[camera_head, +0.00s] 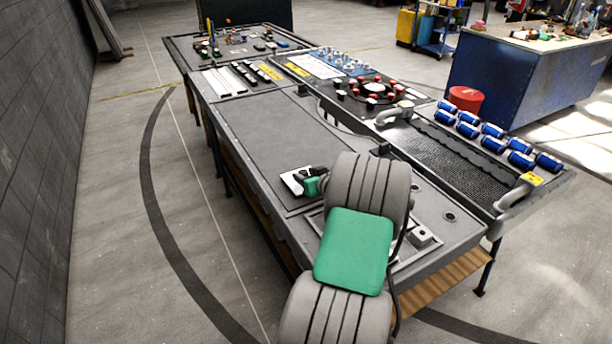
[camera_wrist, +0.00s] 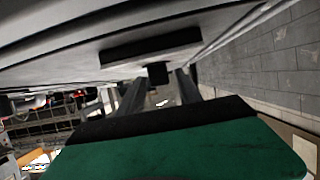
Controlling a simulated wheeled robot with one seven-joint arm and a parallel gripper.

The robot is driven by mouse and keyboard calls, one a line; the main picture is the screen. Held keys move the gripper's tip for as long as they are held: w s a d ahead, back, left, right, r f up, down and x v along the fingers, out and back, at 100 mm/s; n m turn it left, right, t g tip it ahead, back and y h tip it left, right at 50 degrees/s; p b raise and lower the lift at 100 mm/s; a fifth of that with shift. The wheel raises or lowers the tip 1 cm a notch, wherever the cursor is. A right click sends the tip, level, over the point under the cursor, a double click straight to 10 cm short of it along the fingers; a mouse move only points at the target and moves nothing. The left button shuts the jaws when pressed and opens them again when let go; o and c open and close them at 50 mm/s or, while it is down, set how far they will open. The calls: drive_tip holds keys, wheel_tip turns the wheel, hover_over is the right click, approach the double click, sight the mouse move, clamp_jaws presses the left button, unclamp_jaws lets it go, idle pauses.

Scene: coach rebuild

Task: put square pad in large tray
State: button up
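A pale, flat square pad (camera_head: 293,182) shows in the head view at the front left of the near bench, against the left side of my gripper (camera_head: 308,181). In the wrist view, a broad pale surface (camera_wrist: 60,60), probably the pad, fills the upper part. A black bar with a short stub lies on it. My two dark fingers (camera_wrist: 160,88) stand apart on either side of the stub, with gaps showing. Contact with the stub is not clear. A mesh-bottomed tray (camera_head: 445,160) with a metal handle at each end lies on the right; I cannot tell if it is the large tray.
Several blue cans (camera_head: 490,130) line the bench's right edge. Knobs and red parts (camera_head: 375,92) stand farther back. The dark mat area (camera_head: 275,135) on the left is clear. A red bucket (camera_head: 466,99) stands beyond the bench. A grey wall (camera_head: 40,150) runs along the left.

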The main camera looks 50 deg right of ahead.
drive_tip(key=shift+o, duration=0.4)
drive_tip(key=shift+r, duration=0.2)
drive_tip(key=b+v, duration=0.1)
drive_tip(key=v, duration=1.1)
drive_tip(key=shift+f, duration=0.15)
drive_tip(key=w+a+f+n+g+y, duration=0.1)
drive_tip(key=w+a+n+g+y, duration=0.15)
drive_tip(key=a, duration=0.95)
drive_tip(key=w+a+f+n+g+y, duration=0.1)
drive_tip(key=w+a+g+y, duration=0.2)
drive_tip(key=a, duration=0.9)
drive_tip(key=s+a+g, duration=0.2)
drive_tip(key=s+a, duration=0.4)
drive_tip(key=a, duration=0.2)
drive_tip(key=s+a+g+h, duration=0.1)
drive_tip(key=s+a+g, duration=0.1)
drive_tip(key=s+a, duration=0.4)
drive_tip(key=a, duration=0.3)
drive_tip(key=shift+a+r, duration=0.15)
drive_tip(key=shift+r, duration=0.25)
drive_tip(key=shift+g+h, duration=0.25)
